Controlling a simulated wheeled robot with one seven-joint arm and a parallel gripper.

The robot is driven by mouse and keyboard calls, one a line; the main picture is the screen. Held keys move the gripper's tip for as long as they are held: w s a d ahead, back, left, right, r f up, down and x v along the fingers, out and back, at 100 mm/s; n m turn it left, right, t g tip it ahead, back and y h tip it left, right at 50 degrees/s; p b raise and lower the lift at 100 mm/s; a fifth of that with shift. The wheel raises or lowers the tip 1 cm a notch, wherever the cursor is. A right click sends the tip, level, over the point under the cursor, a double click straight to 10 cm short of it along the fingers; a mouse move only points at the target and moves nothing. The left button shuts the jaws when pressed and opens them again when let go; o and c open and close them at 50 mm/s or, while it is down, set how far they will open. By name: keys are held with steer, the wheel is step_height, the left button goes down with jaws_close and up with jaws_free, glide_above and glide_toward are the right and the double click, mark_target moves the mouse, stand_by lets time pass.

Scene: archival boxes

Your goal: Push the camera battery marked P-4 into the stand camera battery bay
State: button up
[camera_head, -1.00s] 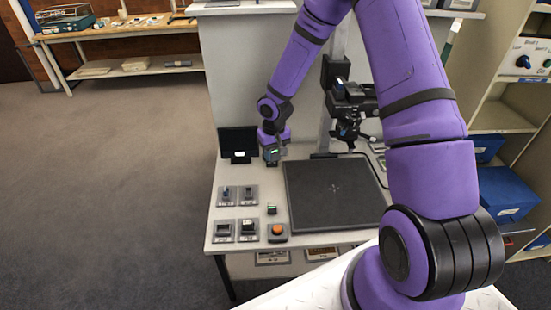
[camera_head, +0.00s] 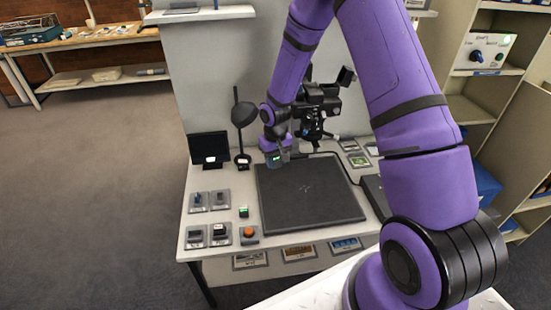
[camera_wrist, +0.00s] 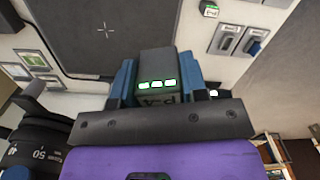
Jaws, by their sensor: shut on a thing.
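My gripper (camera_wrist: 155,72) is shut on a dark grey camera battery (camera_wrist: 158,62), one blue finger on each side. The battery shows three lit green bars and the marking P-4, partly cut off by the gripper body. In the head view my gripper (camera_head: 276,158) hangs above the far left corner of the black mat, and the battery is barely visible there. The black stand camera (camera_head: 316,106) is just to the right of and behind my gripper. Its battery bay cannot be made out. The camera's lens part (camera_wrist: 38,125) shows at lower left in the wrist view.
A black lamp (camera_head: 243,120) and a small dark screen (camera_head: 209,148) stand left of my gripper. Several grey switch plates (camera_head: 208,202), a small green-topped block (camera_head: 243,211) and an orange button (camera_head: 249,232) sit at the table's left. The black mat (camera_head: 310,200) is bare.

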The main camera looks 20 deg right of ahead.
steer(key=shift+w+r, duration=0.25)
